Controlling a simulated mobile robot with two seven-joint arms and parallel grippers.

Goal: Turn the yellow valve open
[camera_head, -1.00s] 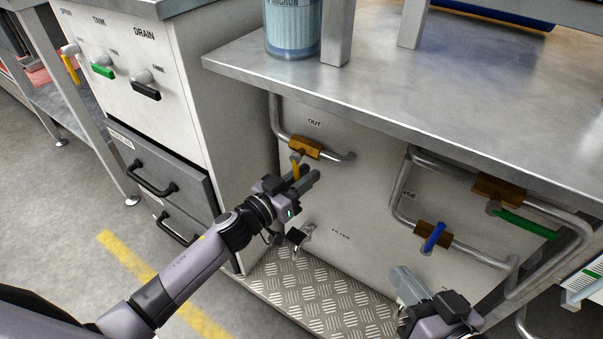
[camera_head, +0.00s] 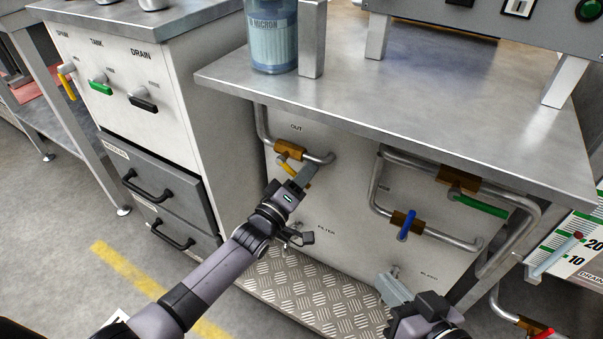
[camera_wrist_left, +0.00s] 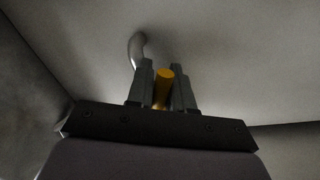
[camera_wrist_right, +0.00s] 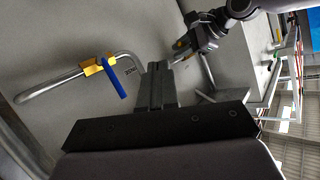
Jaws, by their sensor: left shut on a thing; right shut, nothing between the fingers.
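The yellow valve handle (camera_head: 288,165) sits on a brass valve body in the grey pipe under the "OUT" label, on the panel below the steel bench. It slants down to the right in the head view. My left gripper (camera_head: 305,176) is shut on its lower end. In the left wrist view the handle's yellow end (camera_wrist_left: 164,86) shows between the two fingers. My right gripper (camera_head: 392,289) is shut and empty, low in front of the panel and apart from the valves.
A blue-handled valve (camera_head: 406,225) and a green-handled valve (camera_head: 480,206) sit on the pipes to the right. The bench top (camera_head: 420,110) overhangs the panel. A drawer cabinet (camera_head: 160,190) stands at left, with another yellow handle (camera_head: 67,86) on its upper panel. A tread-plate floor (camera_head: 300,295) lies below.

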